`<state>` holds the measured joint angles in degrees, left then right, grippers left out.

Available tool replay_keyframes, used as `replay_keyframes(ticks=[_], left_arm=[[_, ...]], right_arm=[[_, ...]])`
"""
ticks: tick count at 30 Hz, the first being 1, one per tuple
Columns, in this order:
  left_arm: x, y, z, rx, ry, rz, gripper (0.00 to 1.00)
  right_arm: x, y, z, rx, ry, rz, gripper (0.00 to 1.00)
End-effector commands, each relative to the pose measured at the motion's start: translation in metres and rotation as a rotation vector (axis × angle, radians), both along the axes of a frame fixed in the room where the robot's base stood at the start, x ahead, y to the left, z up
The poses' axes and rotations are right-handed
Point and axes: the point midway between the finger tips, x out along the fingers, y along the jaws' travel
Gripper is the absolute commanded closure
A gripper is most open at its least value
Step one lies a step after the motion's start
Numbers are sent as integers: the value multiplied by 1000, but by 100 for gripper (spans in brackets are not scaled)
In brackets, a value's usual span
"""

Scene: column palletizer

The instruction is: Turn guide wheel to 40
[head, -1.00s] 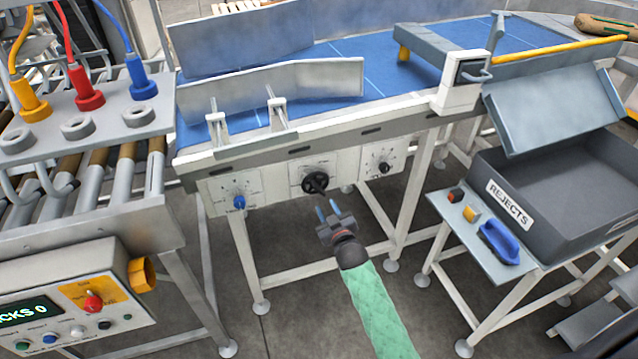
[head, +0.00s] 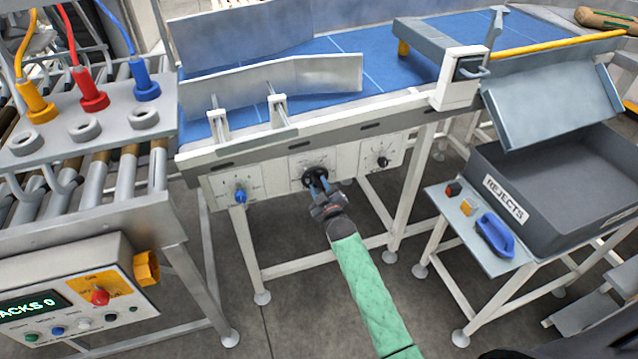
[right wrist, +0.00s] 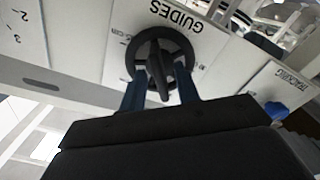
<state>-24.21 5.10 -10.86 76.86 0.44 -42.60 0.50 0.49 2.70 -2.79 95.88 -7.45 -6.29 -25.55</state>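The guide wheel is a black round handwheel with a raised bar across it, on the middle panel of the conveyor's front; its rim shows in the head view (head: 308,183). In the right wrist view the wheel (right wrist: 158,42) sits beside the upside-down word GUIDES. My right gripper (head: 318,183) is at the wheel, with its blue fingers pointing at its face. In the right wrist view the fingers (right wrist: 160,85) stand apart, one on each side of the bar, with gaps visible. The scale numbers are too small to read. My left gripper is not in view.
A panel with a blue knob (head: 240,195) is left of the wheel, and one with a small black knob (head: 383,162) is right. The conveyor's metal edge (head: 300,148) runs above. A grey REJECTS bin (head: 560,205) stands at the right. Table legs stand below.

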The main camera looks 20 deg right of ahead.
Motion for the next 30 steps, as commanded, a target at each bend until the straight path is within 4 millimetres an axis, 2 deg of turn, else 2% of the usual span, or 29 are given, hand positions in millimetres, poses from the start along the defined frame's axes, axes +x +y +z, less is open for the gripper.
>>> replay_keyframes(ticks=[4, 12, 13, 18, 30], left_arm=[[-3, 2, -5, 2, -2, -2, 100], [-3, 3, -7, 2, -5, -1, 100], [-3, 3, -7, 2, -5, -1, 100], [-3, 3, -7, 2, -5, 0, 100], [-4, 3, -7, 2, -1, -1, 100]], right_arm=[[7, 0, 0, 0, 1, 0, 68], [9, 0, -1, 1, 1, 0, 68], [9, 0, -1, 1, 1, 0, 70], [9, 0, -1, 1, 1, 0, 100], [8, 0, -1, 45, 3, 0, 100]])
